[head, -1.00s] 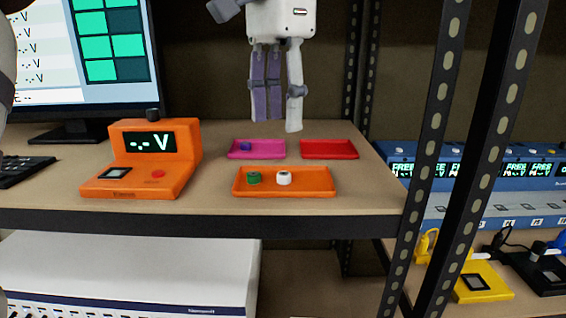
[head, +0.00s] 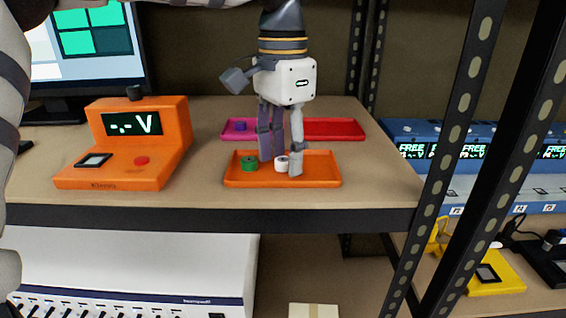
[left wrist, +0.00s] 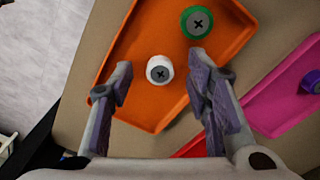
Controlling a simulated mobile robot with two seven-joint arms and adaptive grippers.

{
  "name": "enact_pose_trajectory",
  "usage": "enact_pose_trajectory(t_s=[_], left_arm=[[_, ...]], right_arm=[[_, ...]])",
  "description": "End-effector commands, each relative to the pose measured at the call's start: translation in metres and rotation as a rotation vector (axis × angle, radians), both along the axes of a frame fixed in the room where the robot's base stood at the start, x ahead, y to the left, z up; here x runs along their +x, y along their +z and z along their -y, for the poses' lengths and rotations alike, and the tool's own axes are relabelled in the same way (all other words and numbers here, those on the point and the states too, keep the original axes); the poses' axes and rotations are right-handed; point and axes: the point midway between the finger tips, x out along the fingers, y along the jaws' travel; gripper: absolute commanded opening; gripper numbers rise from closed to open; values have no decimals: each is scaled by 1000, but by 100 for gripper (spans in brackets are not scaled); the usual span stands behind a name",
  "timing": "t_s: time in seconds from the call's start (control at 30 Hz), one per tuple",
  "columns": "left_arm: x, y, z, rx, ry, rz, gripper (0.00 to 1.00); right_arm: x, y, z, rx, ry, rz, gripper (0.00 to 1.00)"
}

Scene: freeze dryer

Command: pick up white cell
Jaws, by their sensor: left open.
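The white cell (head: 281,164) stands upright in the orange tray (head: 320,180), right of the green cell (head: 249,164). In the left wrist view the white cell (left wrist: 159,69) shows a round grey top with a dark cross. My left gripper (head: 281,170) points down over the orange tray, its fingers apart with the white cell between them. In the left wrist view my gripper (left wrist: 161,75) has a finger on each side of the cell, with visible gaps. The green cell (left wrist: 198,22) lies outside the fingers. My right gripper is not in view.
A magenta tray (head: 229,135) with a purple cell (head: 239,126) and an empty-looking red tray (head: 340,129) stand behind the orange tray. An orange meter (head: 130,150) stands left. A black shelf post (head: 450,150) rises at the right.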

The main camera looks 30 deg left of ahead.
Motion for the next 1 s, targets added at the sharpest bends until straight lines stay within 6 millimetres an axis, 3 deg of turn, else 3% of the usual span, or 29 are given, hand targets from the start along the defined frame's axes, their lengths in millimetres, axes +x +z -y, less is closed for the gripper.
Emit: enact_pose_trajectory(t_s=[0.2,0.4,0.77,0.87,1.0], left_arm=[[0,-1,0,0,0,2,44],[0,-1,0,0,0,2,1],[0,1,0,1,0,3,1],[1,10,0,3,2,5,1],[-6,40,4,3,-1,7,1]], right_arm=[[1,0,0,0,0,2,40],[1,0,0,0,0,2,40],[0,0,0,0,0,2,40],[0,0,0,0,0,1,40],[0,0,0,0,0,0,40]])
